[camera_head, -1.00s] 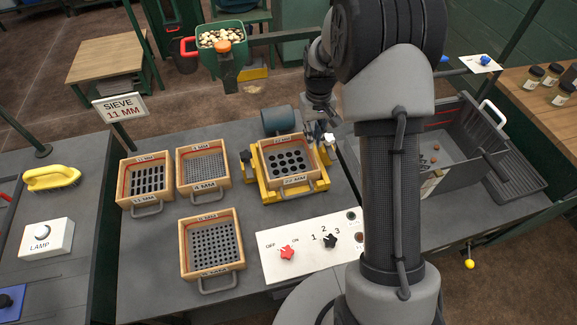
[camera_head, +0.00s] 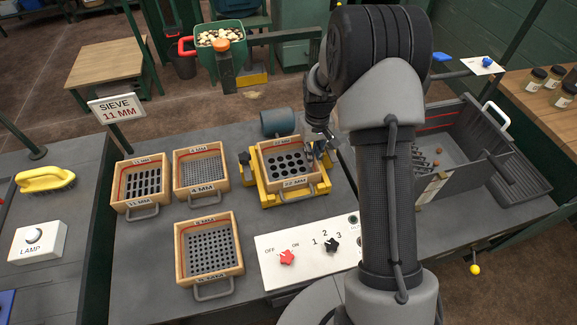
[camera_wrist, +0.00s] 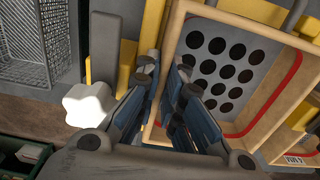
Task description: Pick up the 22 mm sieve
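The 22 mm sieve (camera_head: 287,162) is a wooden-framed box with large round holes and a front handle. It sits in the yellow shaker cradle (camera_head: 267,197) in the head view. In the wrist view the sieve (camera_wrist: 222,72) shows its dark holes and a red line inside its wall. My gripper (camera_head: 320,150) is at the sieve's right side wall. In the wrist view my gripper (camera_wrist: 167,65) is open, its fingers appearing on either side of the wooden wall. I cannot tell whether they touch it.
The 11 mm sieve (camera_head: 141,183), 4 mm sieve (camera_head: 200,172) and another sieve (camera_head: 208,247) lie left on the bench. A sign (camera_head: 117,107) reads "SIEVE 11 MM". A switch panel (camera_head: 307,250) is in front. A blue-grey motor (camera_head: 277,122) stands behind the cradle. A grey bin (camera_head: 455,150) is right.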

